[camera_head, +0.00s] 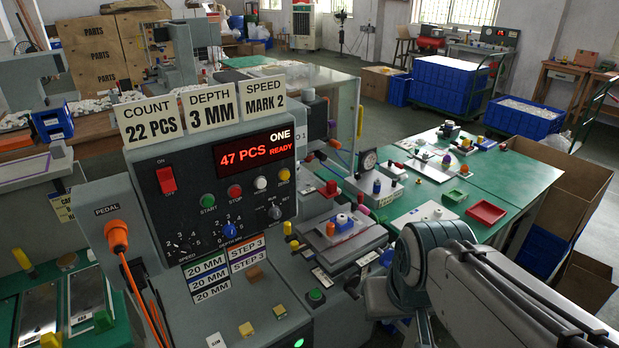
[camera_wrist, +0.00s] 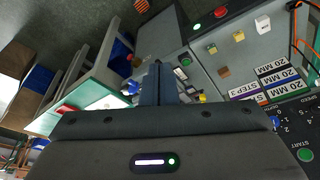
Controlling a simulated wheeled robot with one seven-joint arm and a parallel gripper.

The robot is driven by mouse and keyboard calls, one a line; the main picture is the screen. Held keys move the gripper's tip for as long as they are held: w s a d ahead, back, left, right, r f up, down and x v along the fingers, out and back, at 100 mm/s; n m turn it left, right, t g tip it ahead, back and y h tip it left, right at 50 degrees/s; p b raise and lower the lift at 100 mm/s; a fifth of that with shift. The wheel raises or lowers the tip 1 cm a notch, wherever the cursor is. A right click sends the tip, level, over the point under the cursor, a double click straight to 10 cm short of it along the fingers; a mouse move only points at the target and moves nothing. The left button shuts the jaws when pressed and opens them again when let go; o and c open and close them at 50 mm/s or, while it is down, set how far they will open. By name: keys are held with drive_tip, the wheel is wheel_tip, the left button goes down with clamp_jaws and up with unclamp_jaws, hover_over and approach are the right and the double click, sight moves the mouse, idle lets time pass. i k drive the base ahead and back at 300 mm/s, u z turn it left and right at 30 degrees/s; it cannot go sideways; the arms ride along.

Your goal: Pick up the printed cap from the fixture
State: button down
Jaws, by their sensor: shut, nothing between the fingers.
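The pad printer's fixture (camera_head: 345,242) is a grey plate in front of the printer, beside its control panel in the head view. Small coloured parts show beside and behind the fingers, too small to identify. In the head view my arm fills the lower right, and the gripper cannot be made out there.
The printer's control panel (camera_head: 225,185) stands left of the fixture, with an orange pedal plug (camera_head: 117,236).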

sight(342, 219)
drive_tip(key=u, duration=0.05)
drive_tip(key=k, duration=0.6)
drive_tip(key=z, duration=0.45)
drive_tip(key=i, duration=1.45)
drive_tip(key=u, duration=0.35)
